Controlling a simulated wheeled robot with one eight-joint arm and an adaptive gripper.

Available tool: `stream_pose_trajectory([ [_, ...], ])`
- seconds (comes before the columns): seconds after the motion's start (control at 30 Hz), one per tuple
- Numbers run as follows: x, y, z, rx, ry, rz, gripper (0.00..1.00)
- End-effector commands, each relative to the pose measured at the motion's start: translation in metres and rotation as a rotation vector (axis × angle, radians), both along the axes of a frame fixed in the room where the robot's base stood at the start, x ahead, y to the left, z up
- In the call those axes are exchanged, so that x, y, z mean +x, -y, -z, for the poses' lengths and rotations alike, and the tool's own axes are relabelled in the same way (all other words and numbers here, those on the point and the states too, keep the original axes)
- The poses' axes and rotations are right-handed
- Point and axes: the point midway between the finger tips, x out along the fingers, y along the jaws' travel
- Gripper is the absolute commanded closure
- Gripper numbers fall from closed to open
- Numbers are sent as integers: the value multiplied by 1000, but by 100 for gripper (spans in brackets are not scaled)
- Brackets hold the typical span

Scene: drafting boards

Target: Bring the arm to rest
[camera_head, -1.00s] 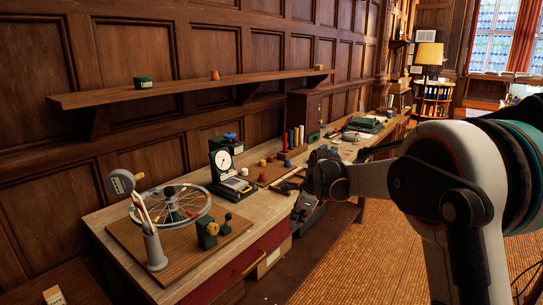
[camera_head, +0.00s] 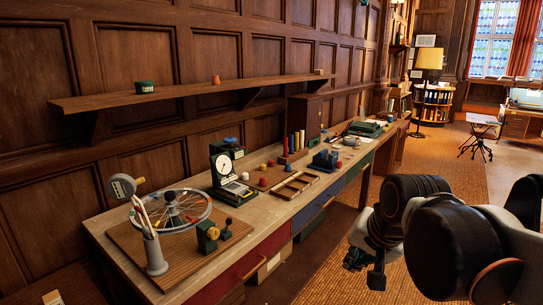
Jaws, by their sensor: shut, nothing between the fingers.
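My arm is folded at the lower right of the head view, over the floor and apart from the workbench (camera_head: 180,270). My gripper (camera_head: 356,260) is the small dark end at the lower left of the arm, in front of the bench's drawers. It points downward, is shut and holds nothing. Its fingertips are small and dark here.
The bench runs along the panelled wall. A shelf (camera_head: 190,90) hangs above. Open floor (camera_head: 440,160) lies to the right.

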Motion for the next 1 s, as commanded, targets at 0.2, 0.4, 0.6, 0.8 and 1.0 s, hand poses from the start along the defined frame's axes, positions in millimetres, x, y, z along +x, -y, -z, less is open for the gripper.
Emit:
stream_pose_trajectory([
  [0.2, -66, 14, 19, -172, 57, -211, 100],
  [0.4, -106, 22, 40, -303, 92, -365, 100],
  [0.6, -121, 26, 50, -363, 104, -432, 100],
  [0.8, -121, 26, 50, -365, 104, -435, 100],
  [1.0, -121, 26, 50, -365, 104, -435, 100],
])
